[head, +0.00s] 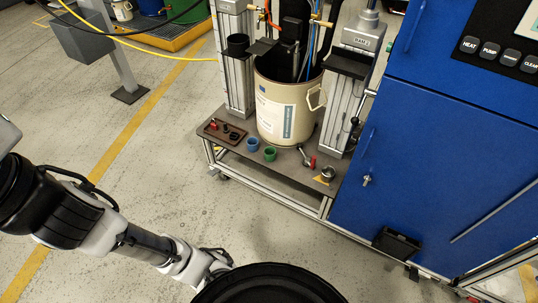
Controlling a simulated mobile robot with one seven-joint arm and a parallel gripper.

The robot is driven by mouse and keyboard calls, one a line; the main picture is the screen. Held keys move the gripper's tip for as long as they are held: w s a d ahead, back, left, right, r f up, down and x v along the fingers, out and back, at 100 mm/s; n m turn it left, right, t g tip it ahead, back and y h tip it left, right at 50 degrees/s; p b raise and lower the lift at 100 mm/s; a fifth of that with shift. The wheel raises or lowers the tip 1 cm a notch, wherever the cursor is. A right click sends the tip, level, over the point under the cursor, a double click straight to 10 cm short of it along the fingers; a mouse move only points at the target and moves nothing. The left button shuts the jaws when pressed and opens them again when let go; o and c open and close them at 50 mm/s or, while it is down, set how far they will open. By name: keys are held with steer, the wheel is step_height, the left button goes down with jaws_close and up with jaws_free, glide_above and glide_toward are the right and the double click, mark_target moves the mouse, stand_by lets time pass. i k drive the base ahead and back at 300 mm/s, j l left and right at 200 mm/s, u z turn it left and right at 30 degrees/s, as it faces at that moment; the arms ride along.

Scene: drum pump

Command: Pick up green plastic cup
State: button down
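The green plastic cup (270,153) stands on the dark lower shelf of a wheeled cart, in front of a large cream drum. It sits just right of and in front of a blue cup (252,144). My arm comes in from the left edge and runs along the lower left, well short of the cart in the picture. Its far end passes behind a black round shape at the bottom edge, so my gripper and its fingers do not show.
The cream drum (283,112) stands between two metal columns on the cart shelf (290,170). A tray (222,131) with small parts lies left of the cups; a red-handled fitting (307,158) and a metal part (327,174) lie right. A blue cabinet (430,150) blocks the right. Floor in front is clear.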

mark_target(270, 152)
steer(key=i+l, duration=0.15)
steer(key=i, duration=0.2)
steer(key=i+l+u, duration=0.15)
steer(key=i, duration=0.2)
steer(key=i+l, duration=0.15)
steer(key=i, duration=0.2)
steer(key=u, duration=0.05)
